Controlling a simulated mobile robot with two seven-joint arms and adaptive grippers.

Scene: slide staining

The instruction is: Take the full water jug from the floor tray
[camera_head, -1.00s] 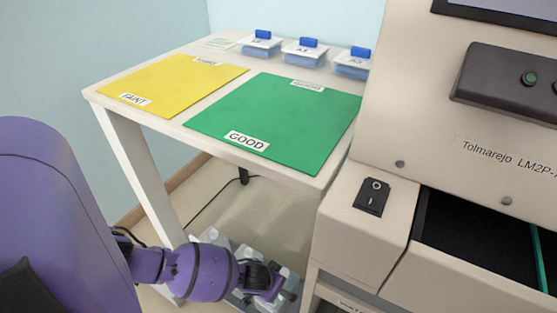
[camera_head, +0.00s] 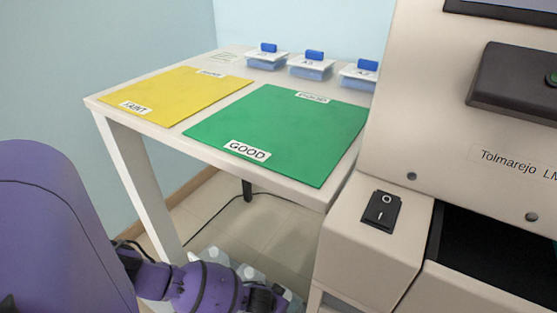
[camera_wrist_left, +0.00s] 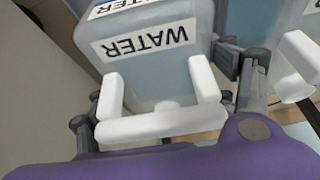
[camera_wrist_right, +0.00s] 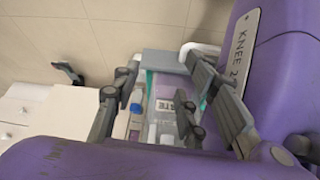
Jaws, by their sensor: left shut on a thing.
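The water jug (camera_wrist_left: 175,75) shows large in the left wrist view, a pale translucent body with WATER labels upside down in the picture and a white handle (camera_wrist_left: 160,125). My left gripper (camera_wrist_left: 165,105) is shut on the jug's handle, with its dark fingers either side. In the head view my left gripper (camera_head: 265,300) is low at the bottom edge, over the grey floor tray and its jugs (camera_head: 215,256), mostly hidden by my arm. I cannot tell if the jug touches the tray. My right gripper (camera_wrist_right: 160,75) has its fingers spread apart.
A white table with a yellow mat (camera_head: 178,97), a green mat (camera_head: 280,133) and several lidded boxes (camera_head: 312,66) stands above the tray. A beige machine (camera_head: 480,130) is at the right. Another jug (camera_wrist_left: 300,65) stands close beside the held one.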

